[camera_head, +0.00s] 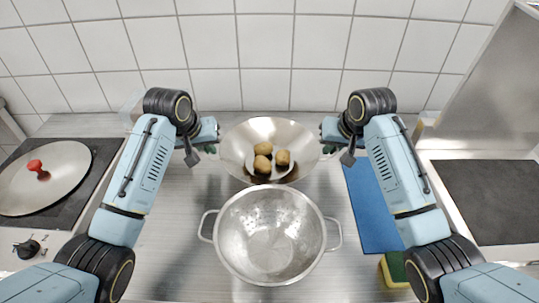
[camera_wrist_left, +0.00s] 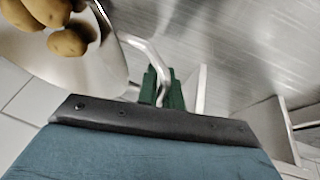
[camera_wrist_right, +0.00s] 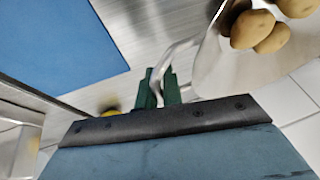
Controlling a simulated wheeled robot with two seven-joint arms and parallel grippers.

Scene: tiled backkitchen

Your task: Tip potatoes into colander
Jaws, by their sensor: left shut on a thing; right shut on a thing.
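A wide metal bowl (camera_head: 232,152) holds several brown potatoes (camera_head: 263,149) and stands behind the colander. The metal colander (camera_head: 270,235) with two loop handles is empty, on the steel counter. My left gripper (camera_head: 217,147) is shut on the bowl's left handle; the handle between its green fingers shows in the left wrist view (camera_wrist_left: 161,88). My right gripper (camera_head: 325,149) is shut on the bowl's right handle, also seen in the right wrist view (camera_wrist_right: 158,88). The potatoes also show in the left wrist view (camera_wrist_left: 68,42). Whether the bowl touches the counter I cannot tell.
A blue mat (camera_head: 373,205) lies right of the colander, with a yellow-green sponge (camera_head: 394,268) near the front. A hob with a red-knobbed lid (camera_head: 42,180) is at the left. A dark panel (camera_head: 485,200) is at the right. A tiled wall closes the back.

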